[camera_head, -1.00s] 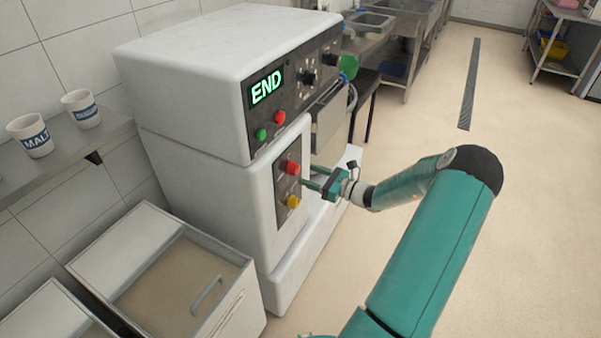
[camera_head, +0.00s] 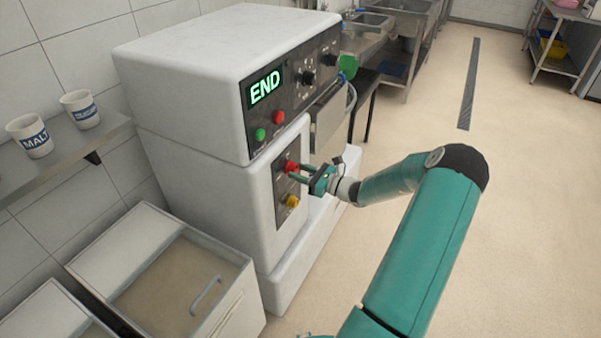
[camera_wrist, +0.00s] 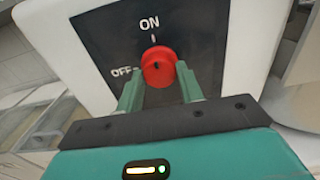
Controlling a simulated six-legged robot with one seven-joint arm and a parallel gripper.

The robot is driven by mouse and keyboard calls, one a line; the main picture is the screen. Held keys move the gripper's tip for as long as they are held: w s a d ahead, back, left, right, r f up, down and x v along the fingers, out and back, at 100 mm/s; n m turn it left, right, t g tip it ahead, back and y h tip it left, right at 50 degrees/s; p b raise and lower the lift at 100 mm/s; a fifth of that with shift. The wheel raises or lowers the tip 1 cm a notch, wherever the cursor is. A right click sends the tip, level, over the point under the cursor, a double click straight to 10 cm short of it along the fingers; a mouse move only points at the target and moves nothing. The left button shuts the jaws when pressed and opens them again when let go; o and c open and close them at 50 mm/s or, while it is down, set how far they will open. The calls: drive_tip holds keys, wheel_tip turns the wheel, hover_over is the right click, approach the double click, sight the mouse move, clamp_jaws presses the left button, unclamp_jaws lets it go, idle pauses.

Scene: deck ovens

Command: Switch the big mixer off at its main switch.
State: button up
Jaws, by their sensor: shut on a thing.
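The big mixer (camera_head: 195,70) is white and stands against the wall, with a lit END display (camera_head: 265,88). Its red main switch (camera_head: 291,167) is a round knob on a dark plate on the lower body. In the wrist view the red knob (camera_wrist: 158,67) has ON above it and OFF to its left. A small dark mark shows on its face, but I cannot tell which label it points to. My gripper (camera_head: 300,172) is shut on the red knob, one finger on each side.
A yellow knob (camera_head: 292,201) sits just below the red one. Green (camera_head: 260,134) and red (camera_head: 278,118) buttons are above. An open bin (camera_head: 125,290) stands at the mixer's left. The floor (camera_head: 530,200) at right is clear.

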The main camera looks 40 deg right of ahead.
drive_tip(key=shift+n, duration=0.3)
drive_tip(key=n, duration=0.3)
drive_tip(key=shift+n, duration=0.3)
drive_tip(key=n, duration=0.4)
drive_tip(key=shift+n, duration=0.3)
drive_tip(key=n, duration=0.4)
drive_tip(key=shift+n, duration=0.3)
drive_tip(key=shift+d+r+n, duration=0.1)
drive_tip(key=shift+n, duration=2.1)
drive_tip(key=o, duration=1)
